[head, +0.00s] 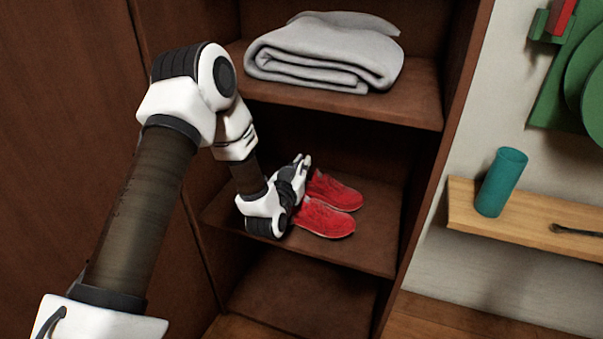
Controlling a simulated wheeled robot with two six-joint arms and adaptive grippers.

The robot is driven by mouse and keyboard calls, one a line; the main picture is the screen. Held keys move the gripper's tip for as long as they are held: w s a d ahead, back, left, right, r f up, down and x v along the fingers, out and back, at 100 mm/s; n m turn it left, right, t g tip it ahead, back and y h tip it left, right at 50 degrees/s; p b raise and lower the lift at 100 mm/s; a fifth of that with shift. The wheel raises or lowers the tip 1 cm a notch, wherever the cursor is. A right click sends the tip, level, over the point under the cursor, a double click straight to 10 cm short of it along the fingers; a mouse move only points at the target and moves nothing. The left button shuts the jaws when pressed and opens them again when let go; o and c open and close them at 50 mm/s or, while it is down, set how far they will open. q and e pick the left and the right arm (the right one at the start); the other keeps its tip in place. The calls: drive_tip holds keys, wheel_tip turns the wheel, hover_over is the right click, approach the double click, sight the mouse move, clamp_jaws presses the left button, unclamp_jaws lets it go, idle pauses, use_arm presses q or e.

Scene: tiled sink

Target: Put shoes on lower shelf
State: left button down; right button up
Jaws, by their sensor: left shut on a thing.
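A pair of red shoes (330,213) sits side by side at the middle shelf (375,238) of a brown wooden cabinet, toes pointing right. My left gripper (303,172) reaches in from the left and is shut on the red shoes at their heel end. The gripper hides the heels. I cannot tell whether the soles touch the shelf or are slightly above it. The lower shelf (300,295) is below, and its visible part is bare. My right gripper is not in view.
A folded grey blanket (325,52) lies on the upper shelf (420,95). The cabinet's right side panel (440,170) bounds the shelves. To the right, a teal cup (501,182) and a dark thin object (577,231) are on a wooden wall shelf (465,205).

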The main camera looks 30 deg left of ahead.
use_arm(q)
wheel_tip(320, 180, down, 2)
drive_tip(key=shift+f+b, duration=0.25)
drive_tip(key=shift+b, duration=0.1)
drive_tip(key=c, duration=1.2)
unclamp_jaws()
drive_tip(key=shift+c, duration=0.2)
drive_tip(key=shift+s, duration=0.15)
